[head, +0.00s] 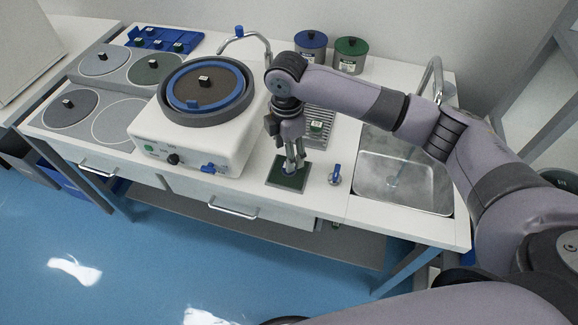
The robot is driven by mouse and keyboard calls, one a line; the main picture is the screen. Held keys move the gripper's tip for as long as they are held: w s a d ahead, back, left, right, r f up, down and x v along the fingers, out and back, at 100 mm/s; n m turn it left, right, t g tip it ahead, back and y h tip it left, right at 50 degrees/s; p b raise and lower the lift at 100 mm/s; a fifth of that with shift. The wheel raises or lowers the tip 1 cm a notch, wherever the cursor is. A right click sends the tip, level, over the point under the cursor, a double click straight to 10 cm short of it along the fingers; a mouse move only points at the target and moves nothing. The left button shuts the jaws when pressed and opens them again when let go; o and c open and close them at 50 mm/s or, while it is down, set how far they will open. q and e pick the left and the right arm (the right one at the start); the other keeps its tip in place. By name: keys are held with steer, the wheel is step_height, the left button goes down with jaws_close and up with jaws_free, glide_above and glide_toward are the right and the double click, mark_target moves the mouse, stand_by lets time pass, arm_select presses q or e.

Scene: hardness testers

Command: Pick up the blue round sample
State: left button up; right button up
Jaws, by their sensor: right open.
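My right gripper (291,164) points down over a small dark green square plate (287,180) at the front of the bench. Its fingers are apart and their tips are close above the plate. A small bluish spot shows at the fingertips; it may be the blue round sample, but the fingers partly hide it and I cannot tell its shape. I cannot tell whether the fingers touch it. My left gripper is not in view.
A polishing machine (195,140) stands left of the gripper. A blue rack (130,40) with several small samples lies at the back left. A sink (405,180) is at the right. A small blue-handled fitting (335,175) stands just right of the plate.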

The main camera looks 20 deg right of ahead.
steer(key=f, duration=0.3)
steer(key=shift+s+d+f+p, duration=0.15)
steer(key=shift+s+f+p, duration=0.25)
steer(key=shift+f, duration=0.45)
steer(key=shift+c, duration=0.6)
jaws_close()
